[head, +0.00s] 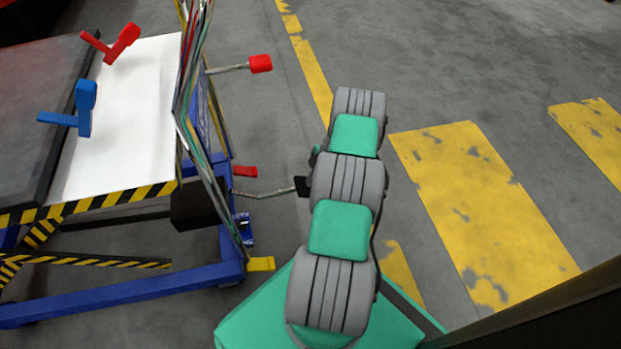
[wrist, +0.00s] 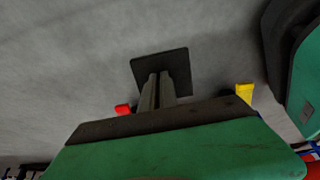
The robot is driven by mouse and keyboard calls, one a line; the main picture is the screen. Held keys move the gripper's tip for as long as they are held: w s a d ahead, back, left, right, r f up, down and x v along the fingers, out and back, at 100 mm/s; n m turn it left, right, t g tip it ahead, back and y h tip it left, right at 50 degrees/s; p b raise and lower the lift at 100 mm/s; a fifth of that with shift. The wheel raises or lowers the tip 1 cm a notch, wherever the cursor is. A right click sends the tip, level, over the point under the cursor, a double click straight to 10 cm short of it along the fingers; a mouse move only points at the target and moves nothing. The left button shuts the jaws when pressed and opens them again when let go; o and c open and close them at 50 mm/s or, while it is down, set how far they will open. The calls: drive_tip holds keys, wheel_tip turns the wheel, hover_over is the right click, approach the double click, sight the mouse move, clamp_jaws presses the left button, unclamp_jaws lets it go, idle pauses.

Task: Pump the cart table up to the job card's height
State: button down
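The cart table (head: 150,95) has a white top edged with yellow-black stripes on a blue frame (head: 130,291), at the left of the head view. A black pedal (head: 301,186) sits on a thin lever off the cart's side, beside my arm; it also shows in the wrist view (wrist: 178,65). My gripper (wrist: 158,76) is shut and empty, its two fingers side by side over the black pedal. I cannot tell whether they touch it. My arm hides the gripper in the head view. I cannot make out a job card.
A red tab (head: 245,171) and a yellow tab (head: 261,264) stick out from the cart's side. A red-ended handle (head: 260,63) is higher up, near hanging cables (head: 188,100). Red (head: 116,43) and blue (head: 80,110) clamp-like parts sit on the table. Floor at right is clear.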

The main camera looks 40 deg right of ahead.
drive_tip(key=d+p+v, duration=0.1)
drive_tip(key=p+v, duration=0.1)
drive_tip(key=v, duration=0.4)
drive_tip(key=s+d+f+p+v, duration=0.1)
drive_tip(key=p+v, duration=0.1)
drive_tip(key=v, duration=0.5)
drive_tip(key=shift+s+d+p, duration=0.25)
drive_tip(key=shift+d+p, duration=0.1)
drive_tip(key=shift+r, duration=0.15)
